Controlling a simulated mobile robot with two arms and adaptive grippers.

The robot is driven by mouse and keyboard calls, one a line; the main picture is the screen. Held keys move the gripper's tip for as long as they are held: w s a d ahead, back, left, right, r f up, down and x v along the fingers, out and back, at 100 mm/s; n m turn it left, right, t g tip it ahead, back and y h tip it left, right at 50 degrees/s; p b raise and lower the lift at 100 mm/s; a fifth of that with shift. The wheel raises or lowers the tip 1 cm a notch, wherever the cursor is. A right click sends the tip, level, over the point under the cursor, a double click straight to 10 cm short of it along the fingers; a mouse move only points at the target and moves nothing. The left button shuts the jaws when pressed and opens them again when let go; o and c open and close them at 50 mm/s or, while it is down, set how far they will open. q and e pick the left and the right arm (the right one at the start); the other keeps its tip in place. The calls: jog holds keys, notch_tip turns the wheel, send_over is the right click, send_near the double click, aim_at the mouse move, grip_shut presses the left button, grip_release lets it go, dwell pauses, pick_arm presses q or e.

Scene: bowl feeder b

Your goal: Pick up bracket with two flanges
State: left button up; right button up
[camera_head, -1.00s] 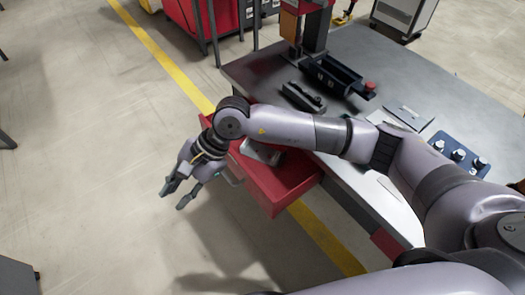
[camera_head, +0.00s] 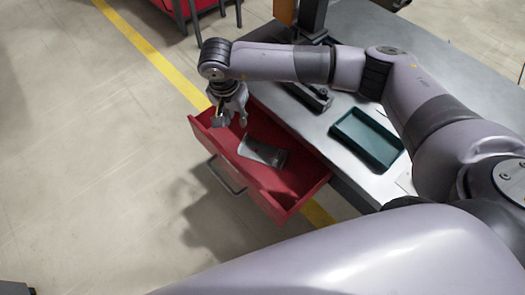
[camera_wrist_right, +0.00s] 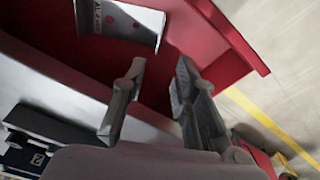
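The bracket with two flanges (camera_head: 262,151) is a grey metal part lying in the open red drawer (camera_head: 276,208). In the right wrist view the bracket (camera_wrist_right: 122,20) shows at the top, cut off by the frame edge, with dark lettering and red dots on it. My right gripper (camera_head: 230,121) hangs over the drawer's far left end, apart from the bracket. In the wrist view its two fingers (camera_wrist_right: 160,82) stand apart with nothing between them. My left gripper is not in view.
The drawer sticks out from a grey workbench (camera_head: 350,45). A teal tray (camera_head: 367,138) and a dark device (camera_head: 307,95) stand on the bench near the drawer. Drawer walls surround the bracket. The floor to the left is clear.

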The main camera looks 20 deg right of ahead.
jog(key=b, duration=0.3)
send_over(247, 149)
jog(key=w+a, duration=0.1)
jog(key=a, duration=0.1)
notch_tip(247, 149, down, 6)
jog(key=f, duration=0.1)
jog(key=shift+w+d+f, duration=0.15)
jog(key=shift+d+f, duration=0.1)
jog(key=shift+f, duration=0.5)
jog(key=f+b, duration=0.2)
jog(key=f, duration=0.2)
jog(key=shift+w+d+f+b, duration=0.1)
jog(key=shift+d+f+b, duration=0.2)
jog(key=shift+b, duration=0.1)
jog(key=shift+f, duration=0.15)
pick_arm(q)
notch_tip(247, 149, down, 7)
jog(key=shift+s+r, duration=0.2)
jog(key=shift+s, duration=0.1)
pick_arm(e)
jog(key=shift+c, duration=1.3)
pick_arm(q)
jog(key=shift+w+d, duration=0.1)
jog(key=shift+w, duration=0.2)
pick_arm(e)
grip_shut()
